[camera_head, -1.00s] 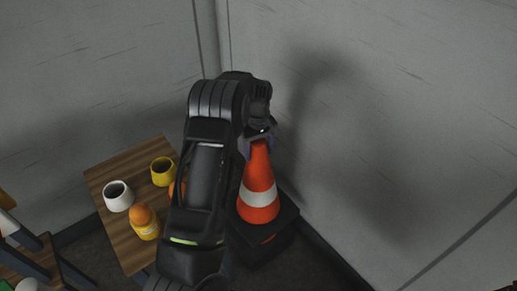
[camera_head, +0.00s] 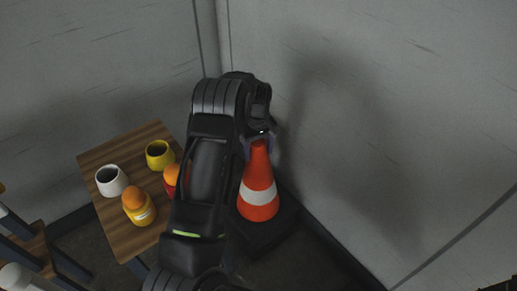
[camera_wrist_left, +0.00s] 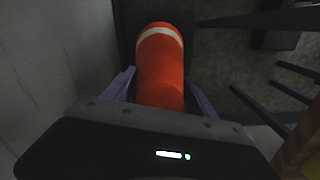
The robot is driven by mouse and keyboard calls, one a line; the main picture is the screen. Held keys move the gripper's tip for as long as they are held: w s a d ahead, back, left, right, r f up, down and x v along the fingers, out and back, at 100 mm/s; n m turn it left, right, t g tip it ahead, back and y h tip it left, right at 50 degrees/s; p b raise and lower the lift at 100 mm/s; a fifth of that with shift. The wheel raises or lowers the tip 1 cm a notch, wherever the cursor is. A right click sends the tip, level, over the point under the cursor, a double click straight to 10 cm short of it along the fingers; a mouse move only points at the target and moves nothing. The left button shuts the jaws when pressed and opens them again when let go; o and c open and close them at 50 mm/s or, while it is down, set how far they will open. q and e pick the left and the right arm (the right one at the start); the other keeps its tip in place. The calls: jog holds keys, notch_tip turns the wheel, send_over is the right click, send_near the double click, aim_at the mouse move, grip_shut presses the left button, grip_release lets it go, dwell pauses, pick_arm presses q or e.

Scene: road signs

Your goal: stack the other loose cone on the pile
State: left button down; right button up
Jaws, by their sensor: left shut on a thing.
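An orange cone (camera_head: 258,178) with a white band and a dark square base (camera_head: 265,232) stands out at the right of my left arm in the head view. My left gripper (camera_head: 259,140) is shut on the top of this cone. In the left wrist view the cone (camera_wrist_left: 161,75) lies between the two purple fingers of my left gripper (camera_wrist_left: 160,92). The arm hides part of the base, and I cannot tell what is under it. No separate pile can be made out. My right gripper is not in view.
A wooden table (camera_head: 115,222) stands left of the arm. It bears a white cup (camera_head: 111,181), a yellow cup (camera_head: 159,155) and orange-topped yellow (camera_head: 139,207) and red (camera_head: 171,181) items. Grey walls (camera_head: 390,110) meet behind the cone, close on its right.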

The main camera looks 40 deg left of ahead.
pick_arm(q)
jog(key=shift+f+b, duration=2.1)
jog(key=shift+f, duration=1.2)
jog(key=c, duration=0.6)
grip_release()
jog(key=o, duration=0.4)
jog(key=shift+s+f, duration=0.1)
notch_tip(320, 180, up, 8)
jog(key=shift+f, duration=0.1)
